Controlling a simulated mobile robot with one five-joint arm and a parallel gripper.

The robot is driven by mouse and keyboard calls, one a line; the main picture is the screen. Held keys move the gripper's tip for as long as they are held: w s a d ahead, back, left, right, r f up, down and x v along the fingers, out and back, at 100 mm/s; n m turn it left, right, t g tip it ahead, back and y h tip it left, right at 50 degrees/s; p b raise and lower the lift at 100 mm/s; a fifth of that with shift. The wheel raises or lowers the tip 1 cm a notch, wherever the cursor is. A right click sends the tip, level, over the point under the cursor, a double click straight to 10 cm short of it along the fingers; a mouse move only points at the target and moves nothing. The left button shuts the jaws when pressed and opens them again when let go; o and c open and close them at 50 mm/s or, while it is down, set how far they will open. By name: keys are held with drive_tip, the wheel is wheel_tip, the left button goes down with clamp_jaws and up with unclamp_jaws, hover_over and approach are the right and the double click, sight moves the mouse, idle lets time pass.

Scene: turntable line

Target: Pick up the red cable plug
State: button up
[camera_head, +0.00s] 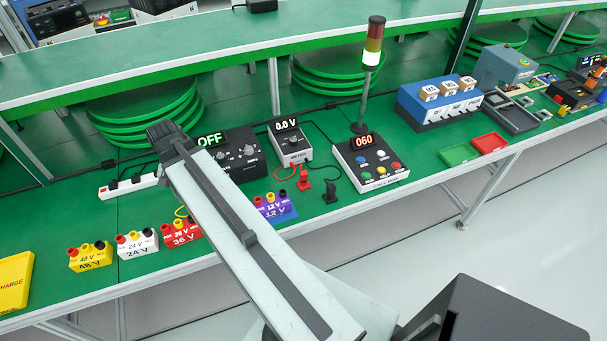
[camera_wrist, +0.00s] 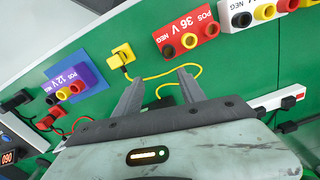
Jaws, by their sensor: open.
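The red cable plug (camera_head: 303,181) stands on the green bench in front of the 0.0 V meter, with a red cable behind it. In the wrist view the red plug (camera_wrist: 46,122) is at the lower left, past the 12 V block. My gripper (camera_wrist: 160,76) is open and empty, its two dark fingers over the green bench by a yellow cable. The red plug lies well to the left of the fingers, not between them. In the head view my arm crosses the middle, and I cannot make out the fingers there.
A black plug (camera_head: 329,192) stands just right of the red one. A yellow plug (camera_wrist: 122,55) lies near my fingers. The purple 12 V block (camera_head: 274,206), red 36 V block (camera_head: 182,235) and button box (camera_head: 371,162) with its signal tower stand nearby.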

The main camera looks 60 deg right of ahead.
drive_tip(key=s+d+m, duration=0.4)
drive_tip(key=d, duration=0.5)
drive_tip(key=s+d+m, duration=0.3)
drive_tip(key=d+m, duration=0.2)
drive_tip(key=d, duration=0.3)
drive_tip(key=m+p, duration=0.1)
drive_tip(key=m, duration=0.8)
approach(304, 173)
drive_tip(key=shift+w+f, duration=0.35)
drive_tip(key=shift+w, duration=0.3)
wheel_tip(304, 173, down, 3)
drive_tip(key=b, duration=0.3)
drive_tip(key=f+b, duration=0.2)
drive_tip(key=s+f+b, duration=0.1)
drive_tip(key=f+b, duration=0.1)
drive_tip(key=shift+s+d+f, duration=0.1)
drive_tip(key=shift+s+f, duration=0.05)
drive_tip(key=shift+f, duration=0.1)
drive_tip(key=shift+f+b, duration=0.35)
drive_tip(key=shift+b, duration=0.2)
drive_tip(key=shift+r, duration=0.15)
clamp_jaws()
